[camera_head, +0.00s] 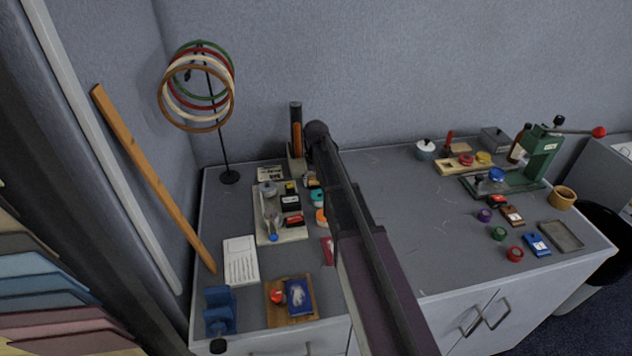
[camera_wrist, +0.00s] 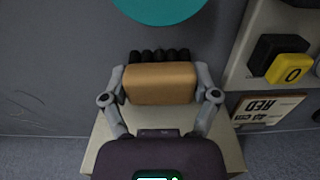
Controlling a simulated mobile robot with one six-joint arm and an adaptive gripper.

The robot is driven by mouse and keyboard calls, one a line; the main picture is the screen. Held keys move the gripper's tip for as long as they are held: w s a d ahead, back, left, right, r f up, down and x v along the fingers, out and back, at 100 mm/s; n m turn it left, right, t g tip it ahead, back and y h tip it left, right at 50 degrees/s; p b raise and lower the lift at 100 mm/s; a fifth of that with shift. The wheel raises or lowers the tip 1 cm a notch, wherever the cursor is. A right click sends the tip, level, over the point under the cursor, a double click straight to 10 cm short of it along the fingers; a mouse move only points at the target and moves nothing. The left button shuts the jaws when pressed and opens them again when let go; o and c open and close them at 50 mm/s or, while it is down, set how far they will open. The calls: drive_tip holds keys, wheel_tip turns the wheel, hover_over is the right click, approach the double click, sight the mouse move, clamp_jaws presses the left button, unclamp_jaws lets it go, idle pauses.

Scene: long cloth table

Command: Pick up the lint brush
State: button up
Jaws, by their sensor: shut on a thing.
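The lint brush (camera_wrist: 161,84) has a tan wooden body with a row of dark bristles or tufts along its far side. In the wrist view my gripper (camera_wrist: 163,92) has a finger on each side of it and is shut on it. In the head view an upright black and orange piece (camera_head: 297,134), which looks like the brush, stands at a beige block-shaped holder (camera_head: 297,164). My arm hides the gripper there. The holder also shows below the brush in the wrist view (camera_wrist: 95,150). I cannot tell whether the brush is clear of it.
A pale tray (camera_head: 262,232) with small items lies just in front. A teal round item (camera_wrist: 160,8) is close by. A ring stand (camera_head: 229,177) stands left. A green press (camera_head: 540,152) is at the right. The table's middle is clear.

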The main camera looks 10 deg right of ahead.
drive_tip(key=shift+r, duration=0.15)
wheel_tip(320, 180, up, 4)
drive_tip(key=p, duration=0.3)
drive_tip(key=shift+f+p, duration=0.25)
drive_tip(key=shift+p, duration=0.1)
drive_tip(key=s+d, duration=0.1)
drive_tip(key=s, duration=0.4)
drive_tip(key=s+d, duration=0.1)
drive_tip(key=s, duration=0.4)
drive_tip(key=s+d+r+p, duration=0.1)
drive_tip(key=s+d, duration=0.1)
drive_tip(key=s, duration=0.3)
drive_tip(key=shift+s+r, duration=0.1)
drive_tip(key=shift+s, duration=0.15)
drive_tip(key=o, duration=0.6)
drive_tip(key=c, duration=0.4)
drive_tip(key=shift+c, duration=0.2)
drive_tip(key=shift+s, duration=0.1)
